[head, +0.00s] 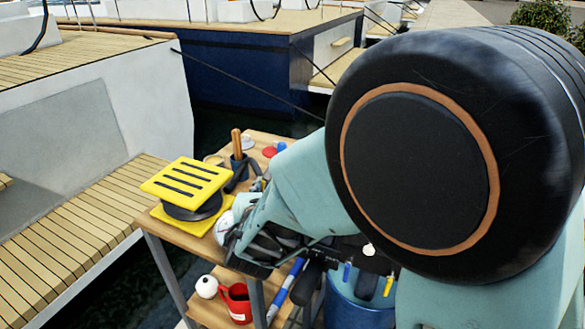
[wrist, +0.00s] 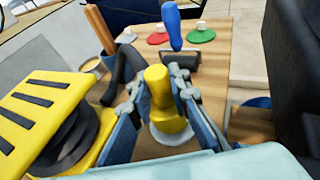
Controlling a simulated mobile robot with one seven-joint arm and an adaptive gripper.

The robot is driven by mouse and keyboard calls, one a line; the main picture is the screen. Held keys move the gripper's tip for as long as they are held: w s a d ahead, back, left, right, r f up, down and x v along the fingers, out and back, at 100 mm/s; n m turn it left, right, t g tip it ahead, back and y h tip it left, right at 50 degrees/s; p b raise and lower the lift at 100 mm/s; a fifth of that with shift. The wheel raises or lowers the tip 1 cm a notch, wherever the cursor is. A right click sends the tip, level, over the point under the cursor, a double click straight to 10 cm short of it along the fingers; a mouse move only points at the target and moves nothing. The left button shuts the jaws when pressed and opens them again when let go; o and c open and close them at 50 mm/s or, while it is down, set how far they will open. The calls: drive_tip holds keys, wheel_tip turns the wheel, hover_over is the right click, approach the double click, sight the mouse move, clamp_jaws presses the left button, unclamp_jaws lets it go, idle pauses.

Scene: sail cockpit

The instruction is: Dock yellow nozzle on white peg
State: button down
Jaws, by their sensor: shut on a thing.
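My gripper (wrist: 159,84) is shut on the yellow nozzle (wrist: 158,100), with one finger on each side of it. A pale round piece (wrist: 174,138) shows below the nozzle; I cannot tell whether it belongs to it. The white peg (wrist: 127,37) stands on a white disc on the wooden table, beyond the nozzle and to its left. The nozzle is apart from it. In the head view the white disc (head: 248,143) shows at the table's far side. There my arm hides most of the gripper and the nozzle.
A red disc (wrist: 158,39) and a green disc (wrist: 201,36) lie right of the white one. A yellow slotted block (head: 187,181) and a holder with a wooden handle (head: 237,143) are at left.

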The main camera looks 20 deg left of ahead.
drive_tip(key=shift+f+b, duration=0.6)
drive_tip(key=shift+b, duration=0.25)
idle(0.4)
drive_tip(key=c, duration=2.1)
unclamp_jaws()
drive_tip(key=shift+s+r, duration=0.1)
drive_tip(key=p+v, duration=0.2)
drive_tip(key=v, duration=0.9)
